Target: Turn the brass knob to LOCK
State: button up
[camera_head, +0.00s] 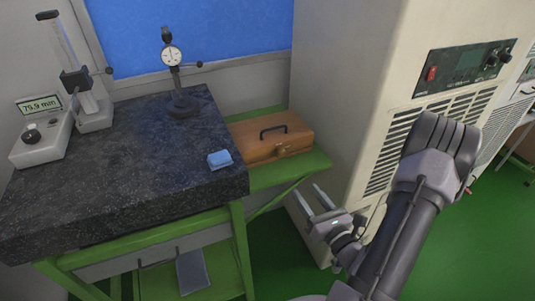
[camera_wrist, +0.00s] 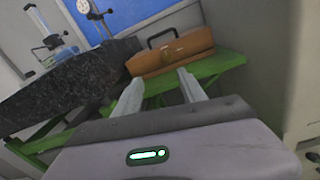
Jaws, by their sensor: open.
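An orange-brown case (camera_head: 262,140) with a dark carry handle lies on a green shelf beside the granite table. A small brass knob (camera_head: 281,151) sits on the case's front face. In the wrist view the case (camera_wrist: 190,45) is straight ahead, and the brass fitting is small and blurred there. No LOCK marking is readable. My gripper (camera_head: 308,197) is open and empty, in front of the case, to its lower right and apart from it. In the wrist view its two fingers (camera_wrist: 160,76) point toward the case's lower edge with a gap between them.
The granite table (camera_head: 120,170) carries a dial gauge stand (camera_head: 180,100), a blue block (camera_head: 220,159) and a height gauge with a display (camera_head: 40,135). A tall beige cabinet (camera_head: 345,90) stands close on the right. The green shelf (camera_head: 312,160) has a bare strip before the case.

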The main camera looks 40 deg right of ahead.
jog(key=f+h, duration=0.1)
jog(key=b, duration=1.2)
send_near(282, 155)
jog(key=shift+m, duration=0.4)
jog(key=x, duration=0.8)
jog(key=shift+w+d+r+p, duration=0.1)
jog(key=shift+w+d+p, duration=0.1)
jog(key=shift+p, duration=0.2)
jog(key=shift+c, duration=0.4)
grip_shut()
